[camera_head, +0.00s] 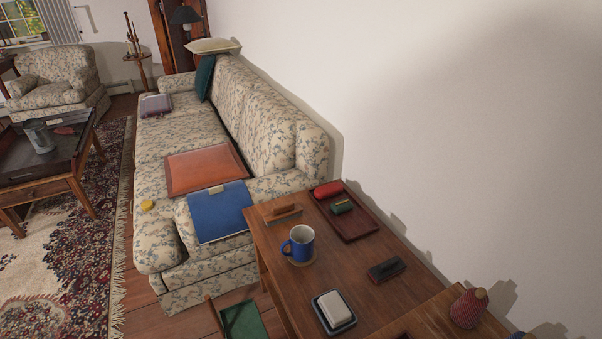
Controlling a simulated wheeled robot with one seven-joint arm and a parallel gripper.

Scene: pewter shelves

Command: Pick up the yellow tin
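A small round yellow object (147,205), which looks like the yellow tin, lies on the front edge of the floral sofa's seat, near the close armrest. It is too small to make out in detail. It sits to the left of a blue folder (217,212) draped over the armrest and below an orange-red flat folder (205,168) on the seat. Nothing covers it. My gripper is not in view.
The floral sofa (160,248) runs along the white wall. A wooden table (345,275) beside its near end holds a blue mug (301,240), a tray (361,223) and a soap dish (334,324). A coffee table (62,181) stands left; rug and floor lie between.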

